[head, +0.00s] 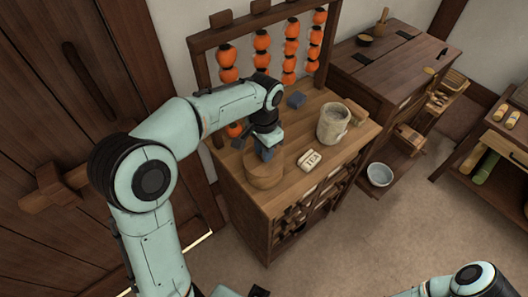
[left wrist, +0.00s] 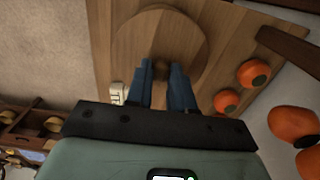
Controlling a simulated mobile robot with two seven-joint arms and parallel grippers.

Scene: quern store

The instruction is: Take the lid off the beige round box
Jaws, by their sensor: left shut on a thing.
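The beige round box (head: 264,178) stands near the front left corner of the wooden cabinet top. Its round wooden lid (left wrist: 145,30) fills the upper middle of the left wrist view. My left gripper (head: 267,151) points down over the middle of the lid. In the left wrist view the blue fingers of the left gripper (left wrist: 168,75) are close together, shut on the lid at its centre, where they hide most of the grip. I see no clear gap between lid and box. My right gripper is out of view.
A pale bucket (head: 333,124), a small white object (head: 309,159) and a blue block (head: 296,99) share the cabinet top (head: 290,130). Strings of orange persimmons (head: 291,48) hang from a rack behind. A metal bowl (head: 380,175) is low at the right.

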